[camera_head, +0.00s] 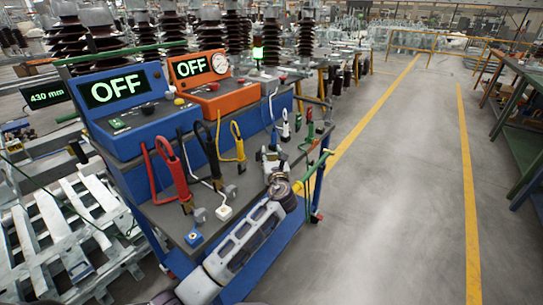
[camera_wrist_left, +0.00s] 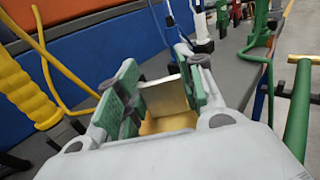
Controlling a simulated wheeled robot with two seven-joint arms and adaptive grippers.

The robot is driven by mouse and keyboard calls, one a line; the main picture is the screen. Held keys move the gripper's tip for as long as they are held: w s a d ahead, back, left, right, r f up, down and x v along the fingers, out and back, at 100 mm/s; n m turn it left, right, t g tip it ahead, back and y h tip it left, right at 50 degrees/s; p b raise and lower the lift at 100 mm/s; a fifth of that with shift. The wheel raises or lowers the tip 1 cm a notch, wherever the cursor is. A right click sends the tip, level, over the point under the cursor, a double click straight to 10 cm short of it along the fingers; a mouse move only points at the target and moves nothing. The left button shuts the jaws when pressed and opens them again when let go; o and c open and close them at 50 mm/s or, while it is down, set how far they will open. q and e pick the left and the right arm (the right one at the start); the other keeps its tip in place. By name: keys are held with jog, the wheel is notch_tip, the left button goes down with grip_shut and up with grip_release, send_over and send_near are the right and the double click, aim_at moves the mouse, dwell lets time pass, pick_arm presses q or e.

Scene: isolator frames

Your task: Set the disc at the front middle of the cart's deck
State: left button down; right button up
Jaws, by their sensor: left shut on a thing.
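The cart is blue with a dark grey deck (camera_head: 165,215). My left arm reaches over the deck's right part from the bottom of the head view. My left gripper (camera_head: 272,158) is near the deck's right end, close to the green handle. In the left wrist view, its green-padded fingers (camera_wrist_left: 160,95) are shut on a pale gold piece (camera_wrist_left: 170,97), which seems to be the disc. Only part of it shows between the fingers, so its round outline cannot be made out. My right gripper is not in view.
Blue (camera_head: 122,95) and orange (camera_head: 205,80) boxes reading OFF stand at the deck's back. Red (camera_head: 175,172), black (camera_head: 207,145) and yellow (camera_head: 238,140) clamps with cables stand on the deck. A green handle (camera_head: 318,168) is at right.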

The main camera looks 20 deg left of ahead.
pick_arm(q)
jog(key=c, duration=0.9)
grip_release()
jog(key=shift+f, duration=0.1)
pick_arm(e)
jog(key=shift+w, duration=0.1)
pick_arm(q)
jog(key=shift+s, duration=0.1)
jog(key=shift+s+d, duration=0.25)
jog(key=shift+s, duration=0.2)
jog(key=shift+p+v, duration=1.25)
jog(key=shift+v, duration=4.2)
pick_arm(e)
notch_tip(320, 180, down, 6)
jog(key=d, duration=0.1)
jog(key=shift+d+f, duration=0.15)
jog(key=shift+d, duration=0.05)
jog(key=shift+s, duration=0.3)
